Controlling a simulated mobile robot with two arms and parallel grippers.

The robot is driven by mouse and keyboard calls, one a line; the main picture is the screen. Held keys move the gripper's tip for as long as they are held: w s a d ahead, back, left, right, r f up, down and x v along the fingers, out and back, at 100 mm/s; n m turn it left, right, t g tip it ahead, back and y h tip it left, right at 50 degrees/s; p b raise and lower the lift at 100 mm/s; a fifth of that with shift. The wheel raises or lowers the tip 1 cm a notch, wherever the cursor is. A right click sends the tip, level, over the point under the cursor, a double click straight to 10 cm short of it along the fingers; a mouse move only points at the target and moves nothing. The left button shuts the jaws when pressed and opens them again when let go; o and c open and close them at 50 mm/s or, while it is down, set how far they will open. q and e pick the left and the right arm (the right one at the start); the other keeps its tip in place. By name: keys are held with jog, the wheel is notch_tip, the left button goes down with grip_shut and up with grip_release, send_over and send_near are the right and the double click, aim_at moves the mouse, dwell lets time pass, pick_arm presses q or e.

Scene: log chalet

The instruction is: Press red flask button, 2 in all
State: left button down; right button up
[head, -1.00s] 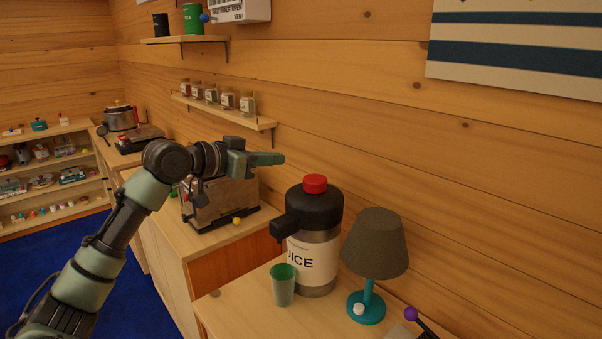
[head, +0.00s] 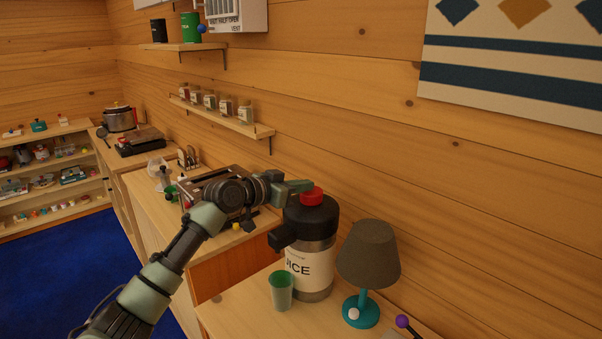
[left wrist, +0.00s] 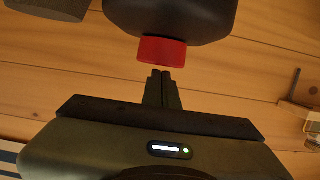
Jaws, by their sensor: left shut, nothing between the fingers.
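The juice flask (head: 312,265) stands upright on the near counter, with a black top, a black spout to the left and a red button (head: 312,196) on top. The red button also shows in the left wrist view (left wrist: 162,51), just beyond the fingertips. My left gripper (head: 303,186) is shut and empty, its fingertips at the left upper edge of the button. In the left wrist view the closed fingers (left wrist: 161,76) point at the button; I cannot tell whether they touch it. A green cup (head: 281,291) stands below the spout. My right gripper is not in view.
A lamp (head: 368,252) with a grey shade and teal base stands right of the flask. A purple-knobbed object (head: 402,321) lies at the counter's front right. A wall shelf with several jars (head: 225,108) is behind my arm. The log wall closes the back.

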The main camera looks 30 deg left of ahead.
aim_at(302, 196)
pick_arm(q)
jog(key=shift+f, duration=0.1)
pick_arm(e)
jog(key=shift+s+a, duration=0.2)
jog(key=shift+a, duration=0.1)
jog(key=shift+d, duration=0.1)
